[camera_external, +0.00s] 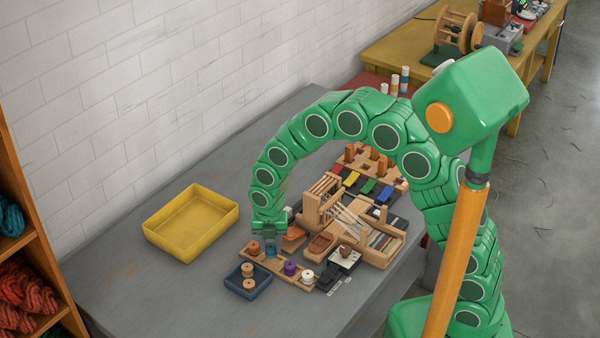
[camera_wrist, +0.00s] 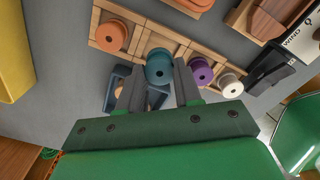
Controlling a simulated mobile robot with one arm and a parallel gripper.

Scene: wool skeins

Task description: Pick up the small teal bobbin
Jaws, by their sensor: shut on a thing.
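The small teal bobbin (camera_wrist: 160,66) sits between my gripper's two dark fingers at the wooden rack, in line with the other bobbins. My gripper (camera_external: 270,243) points down over the rack in the external view, with the teal bobbin (camera_external: 270,252) partly hidden at its fingertips. In the wrist view my gripper (camera_wrist: 160,76) is shut on the teal bobbin, one finger on each side. I cannot tell whether the bobbin still touches the rack.
The wooden rack (camera_wrist: 182,49) also holds orange (camera_wrist: 111,35), purple (camera_wrist: 200,72) and white (camera_wrist: 230,85) bobbins. A small blue tray (camera_external: 259,287) with tan bobbins stands in front. A yellow tray (camera_external: 192,222) lies left. A wooden loom (camera_external: 350,225) stands close on the right.

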